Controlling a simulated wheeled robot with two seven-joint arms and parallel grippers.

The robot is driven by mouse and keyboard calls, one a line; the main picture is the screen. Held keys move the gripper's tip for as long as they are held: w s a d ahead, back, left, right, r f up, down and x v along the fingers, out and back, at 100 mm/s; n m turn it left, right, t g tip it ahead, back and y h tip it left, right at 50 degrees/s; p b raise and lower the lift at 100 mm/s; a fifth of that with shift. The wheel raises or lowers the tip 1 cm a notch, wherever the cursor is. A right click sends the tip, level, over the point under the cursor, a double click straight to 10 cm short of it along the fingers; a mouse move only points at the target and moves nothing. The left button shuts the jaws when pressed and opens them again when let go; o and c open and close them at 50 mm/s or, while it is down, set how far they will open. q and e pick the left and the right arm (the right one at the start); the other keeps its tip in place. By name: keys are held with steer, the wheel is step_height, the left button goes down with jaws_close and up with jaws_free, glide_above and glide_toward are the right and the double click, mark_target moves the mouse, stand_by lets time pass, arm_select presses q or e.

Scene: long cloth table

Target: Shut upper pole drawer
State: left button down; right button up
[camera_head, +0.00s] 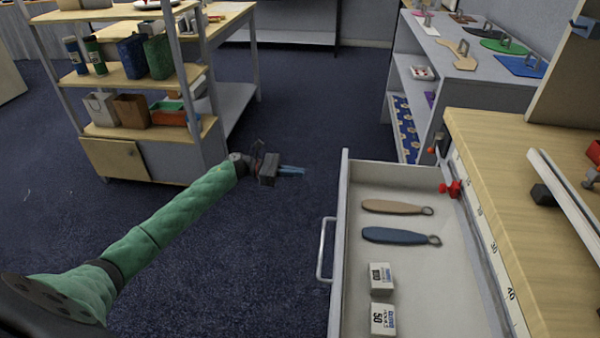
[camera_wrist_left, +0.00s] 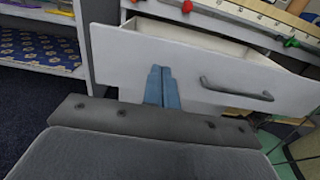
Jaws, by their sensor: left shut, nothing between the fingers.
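A white drawer (camera_head: 344,250) stands pulled out from under the wooden worktop on the right in the head view. Its bar handle (camera_head: 325,250) is on the front panel, facing left. The left wrist view shows the drawer's front (camera_wrist_left: 130,65) and its grey handle (camera_wrist_left: 236,90). My left gripper (camera_head: 292,171) is shut and empty, left of the drawer's far front corner. In the left wrist view its blue fingertips (camera_wrist_left: 162,85) point at the front panel, left of the handle. I cannot tell whether they touch it. My right gripper is not in view.
The drawer holds a tan paddle (camera_head: 392,207), a blue paddle (camera_head: 396,236) and two small boxes (camera_head: 382,279). A red knob (camera_head: 451,189) sits at the worktop's edge. A grey shelf unit (camera_head: 420,90) stands beyond. Open carpet (camera_head: 240,250) lies left of the drawer.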

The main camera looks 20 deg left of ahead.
arm_select(q)
steer(key=p+x, duration=0.1)
steer(key=x, duration=1)
steer(key=shift+d+p, duration=0.15)
steer(key=shift+p, duration=0.15)
steer(key=shift+w, duration=0.1)
